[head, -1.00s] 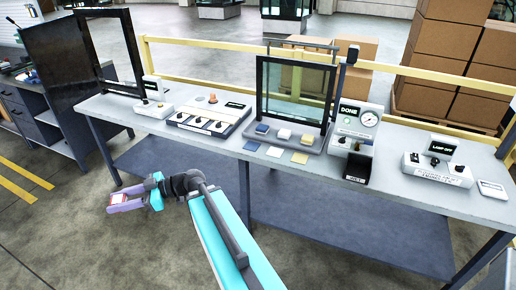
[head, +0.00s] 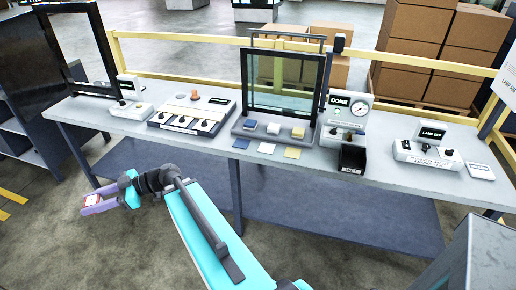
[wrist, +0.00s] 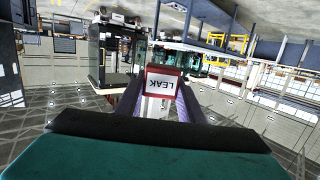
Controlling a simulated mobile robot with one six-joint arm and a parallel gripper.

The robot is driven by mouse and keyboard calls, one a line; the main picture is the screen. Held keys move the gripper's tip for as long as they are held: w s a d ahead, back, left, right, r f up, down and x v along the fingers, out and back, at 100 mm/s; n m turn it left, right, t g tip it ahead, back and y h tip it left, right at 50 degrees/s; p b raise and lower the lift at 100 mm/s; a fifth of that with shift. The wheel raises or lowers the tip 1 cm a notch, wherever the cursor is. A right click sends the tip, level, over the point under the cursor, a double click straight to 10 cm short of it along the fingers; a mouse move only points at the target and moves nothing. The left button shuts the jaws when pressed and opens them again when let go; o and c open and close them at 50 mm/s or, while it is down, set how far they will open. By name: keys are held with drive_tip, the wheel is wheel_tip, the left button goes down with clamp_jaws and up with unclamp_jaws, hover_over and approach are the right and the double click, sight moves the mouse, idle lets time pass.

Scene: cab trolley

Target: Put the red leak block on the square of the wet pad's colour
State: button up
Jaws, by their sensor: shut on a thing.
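The red leak block (head: 92,201) is between the purple fingers of my gripper (head: 100,205), held in the air off the bench's front edge at left. In the wrist view the block (wrist: 163,82) shows a white face with a red border and an upside-down LEAK label; my gripper (wrist: 160,100) is shut on it. A blue square (head: 241,143), a white square (head: 266,149) and a yellow square (head: 292,153) lie on the bench front. Behind them, a blue pad (head: 250,125), a white pad (head: 273,128) and a yellow pad (head: 298,133) sit on a grey base. I cannot tell which pad is wet.
The bench (head: 400,181) carries a glass panel (head: 285,82) behind the pads and a switch panel (head: 190,115) to their left. A gauge unit (head: 350,108) marked DONE, a black bin (head: 352,158) and a LAMP OFF unit (head: 428,147) stand right. A grey box edge (head: 480,260) is at lower right.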

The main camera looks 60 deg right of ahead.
drive_tip(key=s+d+r+m+t+h+p, duration=0.1)
drive_tip(key=d+m+t+h+p, duration=0.4)
drive_tip(key=d, duration=1.3)
drive_tip(key=s+d+m+t+h+p, duration=0.2)
drive_tip(key=d+m+h, duration=0.55)
drive_tip(key=d, duration=1.05)
drive_tip(key=s+d+f+m+g+h+p, duration=0.2)
drive_tip(key=s+d+f+h, duration=0.1)
drive_tip(key=s+d, duration=0.3)
drive_tip(key=s+d+f+m+g+h+p, duration=0.2)
drive_tip(key=s+d+h, duration=0.4)
drive_tip(key=s, duration=0.4)
drive_tip(key=s+d+f+m+g+h+p, duration=0.1)
drive_tip(key=s+d+f+m+h, duration=0.3)
drive_tip(key=s+d, duration=0.4)
drive_tip(key=shift+s+d+f+g+p, duration=0.15)
drive_tip(key=shift+s+f+g+p, duration=0.05)
drive_tip(key=shift+f+g+p, duration=0.25)
drive_tip(key=shift+w+d+b, duration=0.1)
drive_tip(key=shift+b, duration=0.2)
